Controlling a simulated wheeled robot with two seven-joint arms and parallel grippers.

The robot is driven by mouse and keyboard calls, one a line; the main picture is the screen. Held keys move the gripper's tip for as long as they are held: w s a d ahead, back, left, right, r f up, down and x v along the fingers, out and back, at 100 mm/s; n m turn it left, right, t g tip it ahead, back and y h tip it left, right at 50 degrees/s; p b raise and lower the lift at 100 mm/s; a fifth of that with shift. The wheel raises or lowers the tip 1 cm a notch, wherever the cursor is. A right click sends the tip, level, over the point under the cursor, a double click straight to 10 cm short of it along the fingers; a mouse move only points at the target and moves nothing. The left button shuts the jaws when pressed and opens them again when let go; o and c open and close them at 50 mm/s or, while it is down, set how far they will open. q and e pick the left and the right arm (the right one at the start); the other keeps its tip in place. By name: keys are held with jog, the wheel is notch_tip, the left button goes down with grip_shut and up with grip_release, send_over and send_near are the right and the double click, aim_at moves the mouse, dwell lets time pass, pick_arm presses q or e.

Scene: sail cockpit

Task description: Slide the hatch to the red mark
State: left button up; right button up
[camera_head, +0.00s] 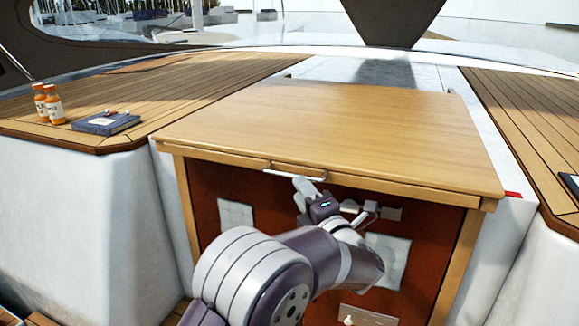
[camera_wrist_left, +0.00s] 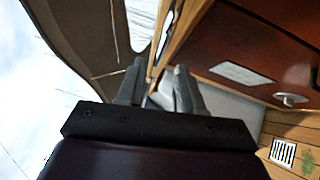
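The hatch (camera_head: 345,120) is a broad, light wood panel lying over a wooden box with a red front. A pale bar handle (camera_head: 294,174) is fixed to its front edge. A small red mark (camera_head: 512,194) shows on the white side rail, right of the hatch's front right corner. I cannot tell whether a finger touches the handle. My right gripper is not in view.
A white panel (camera_head: 388,258) is on the box front behind my arm.

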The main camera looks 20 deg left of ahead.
aim_at(289, 175)
pick_arm(q)
jog(key=p+x, duration=0.2)
jog(key=x, duration=0.5)
jog(key=shift+r+p, duration=0.15)
jog(key=shift+p, duration=0.15)
jog(key=shift+w+a, duration=0.15)
jog(key=shift+a, duration=0.05)
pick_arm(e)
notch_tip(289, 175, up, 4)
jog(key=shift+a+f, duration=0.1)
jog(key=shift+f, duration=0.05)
pick_arm(q)
jog(key=shift+c, duration=0.3)
